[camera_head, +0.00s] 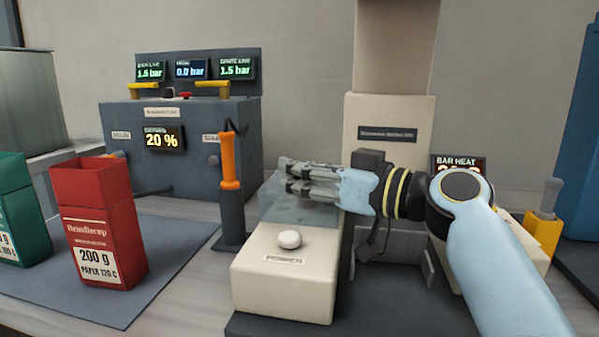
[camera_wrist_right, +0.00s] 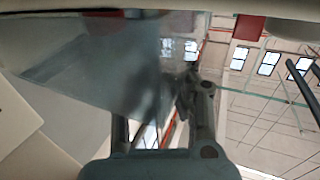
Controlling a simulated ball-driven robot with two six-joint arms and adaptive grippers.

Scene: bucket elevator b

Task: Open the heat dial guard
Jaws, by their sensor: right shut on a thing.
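The heat dial guard (camera_head: 285,210) is a clear greyish cover on the cream machine (camera_head: 280,285), behind the white POWER knob (camera_head: 289,239). My right gripper (camera_head: 284,177) reaches in from the right at the guard's upper part and is shut on it. In the right wrist view the guard shows as a translucent sheet (camera_wrist_right: 95,70) beside my fingers (camera_wrist_right: 165,128). The heat dial itself is hidden or too unclear to make out. How far the guard is tilted I cannot tell. My left gripper is not in view.
An orange-handled tool (camera_head: 230,162) stands in a dark holder just left of the machine. A red paper box (camera_head: 99,225) and a green box (camera_head: 18,210) stand on a grey mat at the left. A BAR HEAT display (camera_head: 460,163) is partly behind my right arm.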

